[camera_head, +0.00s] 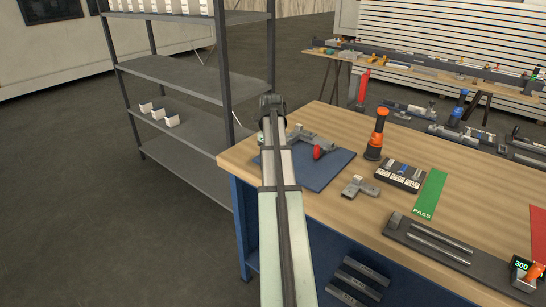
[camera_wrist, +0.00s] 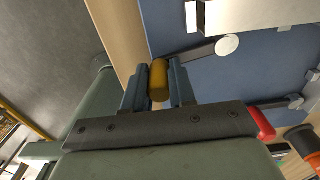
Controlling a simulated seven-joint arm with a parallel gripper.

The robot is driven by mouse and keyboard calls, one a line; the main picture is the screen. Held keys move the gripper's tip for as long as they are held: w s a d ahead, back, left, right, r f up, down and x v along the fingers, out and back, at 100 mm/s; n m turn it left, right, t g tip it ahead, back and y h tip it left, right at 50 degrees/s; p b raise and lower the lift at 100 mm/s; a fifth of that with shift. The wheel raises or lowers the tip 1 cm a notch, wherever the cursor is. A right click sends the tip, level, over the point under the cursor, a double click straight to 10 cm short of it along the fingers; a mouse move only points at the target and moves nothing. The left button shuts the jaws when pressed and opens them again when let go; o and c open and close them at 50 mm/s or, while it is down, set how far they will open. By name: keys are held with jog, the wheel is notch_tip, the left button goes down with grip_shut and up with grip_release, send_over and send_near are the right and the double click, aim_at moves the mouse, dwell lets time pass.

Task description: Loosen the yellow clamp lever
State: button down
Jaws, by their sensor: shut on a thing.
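In the wrist view, the yellow clamp lever's knob (camera_wrist: 159,82) is an upright-looking cylinder between the two fingers of my gripper (camera_wrist: 158,88). The fingers are shut on it, one on each side. A dark lever arm (camera_wrist: 195,53) runs from beside the knob to a pale round disc (camera_wrist: 228,45). A light metal frame piece (camera_wrist: 245,14) lies near the disc, over the blue mat (camera_wrist: 205,75). In the head view, the grey frame (camera_head: 322,141) sits on the blue mat (camera_head: 322,178). There my own arm hides the yellow knob and my fingertips.
A red handle (camera_head: 318,152) is on the frame's near side. A grey metal part (camera_head: 360,187), an orange-black tool (camera_head: 376,134), a dark tray (camera_head: 400,175) and a green PASS strip (camera_head: 428,195) stand to the right. A metal shelf (camera_head: 175,75) is close on the left.

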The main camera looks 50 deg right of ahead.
dwell(0.3)
jog(key=c, duration=0.9)
grip_release()
notch_tip(320, 180, up, 14)
jog(key=shift+f, duration=0.1)
jog(key=shift+w+f, duration=0.1)
